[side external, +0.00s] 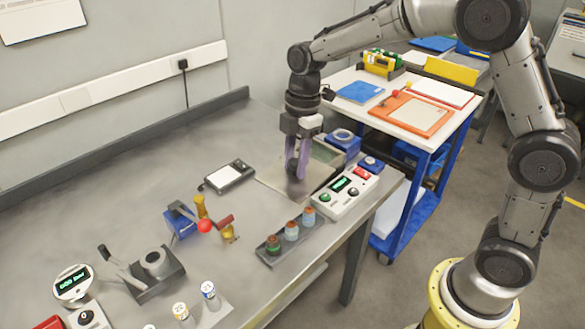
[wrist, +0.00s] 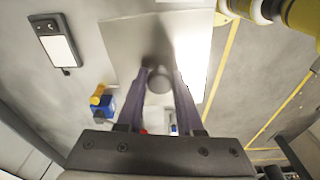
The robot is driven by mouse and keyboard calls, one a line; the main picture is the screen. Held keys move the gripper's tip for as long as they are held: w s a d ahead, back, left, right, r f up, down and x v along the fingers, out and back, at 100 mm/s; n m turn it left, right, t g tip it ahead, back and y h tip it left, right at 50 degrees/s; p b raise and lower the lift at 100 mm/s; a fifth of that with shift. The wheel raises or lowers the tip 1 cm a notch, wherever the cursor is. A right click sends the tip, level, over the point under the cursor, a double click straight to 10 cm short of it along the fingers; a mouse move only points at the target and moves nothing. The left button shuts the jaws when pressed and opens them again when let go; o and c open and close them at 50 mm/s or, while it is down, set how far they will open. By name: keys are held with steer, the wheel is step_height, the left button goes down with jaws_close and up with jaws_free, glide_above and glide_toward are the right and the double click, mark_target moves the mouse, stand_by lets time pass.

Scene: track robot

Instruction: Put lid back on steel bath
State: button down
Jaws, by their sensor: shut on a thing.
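My gripper (side external: 296,172) points down over the bench, its two purple fingers closed on the round knob (wrist: 160,80) of a flat steel lid (wrist: 125,42). In the side view the lid (side external: 270,179) shows as a pale plate at and left of the fingertips. The steel bath (side external: 325,153) is just behind and right of the fingers, partly hidden by them; its opening shows uncovered there. A control box with a green display (side external: 342,190) stands at its front right. I cannot tell the exact gap between lid and bath.
A rack of several capped bottles (side external: 290,235) stands in front of the gripper. A flat scale-like device (side external: 230,176) lies to its left. A blue-framed cart (side external: 420,130) stands behind right.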

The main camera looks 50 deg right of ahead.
steer(key=w+d+m, duration=0.1)
steer(key=w+d, duration=0.3)
steer(key=d, duration=0.4)
steer(key=w+d, duration=0.5)
steer(key=d, duration=0.3)
step_height(320, 180, down, 6)
steer(key=shift+s+f, duration=0.2)
steer(key=shift+d+f, duration=0.15)
steer(key=shift+f, duration=0.35)
stand_by(1.8)
jaws_free()
stand_by(0.6)
step_height(320, 180, up, 7)
stand_by(1.2)
